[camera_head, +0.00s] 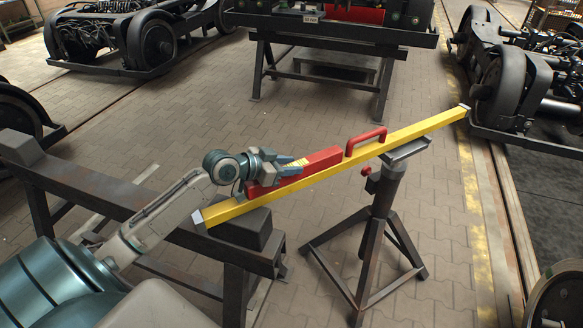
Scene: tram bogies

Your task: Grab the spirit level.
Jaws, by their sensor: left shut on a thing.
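The spirit level (322,159) appears to be the red bar lying along the top of a long yellow beam (425,128). My left gripper (290,168) reaches it from the left and is shut on it near its middle. The gripper's fingers hide part of the red bar. The level looks close to or touching the beam; I cannot tell if there is a gap. The beam carries a red handle (366,141) just right of the level. My right gripper is not in view.
The beam slopes up to the right, from a dark trestle (130,200) to a stand (387,190) with tripod legs. A bench (330,30) stands behind. Bogies with wheels (150,42) are at the back left and right (505,85). Paved floor between is clear.

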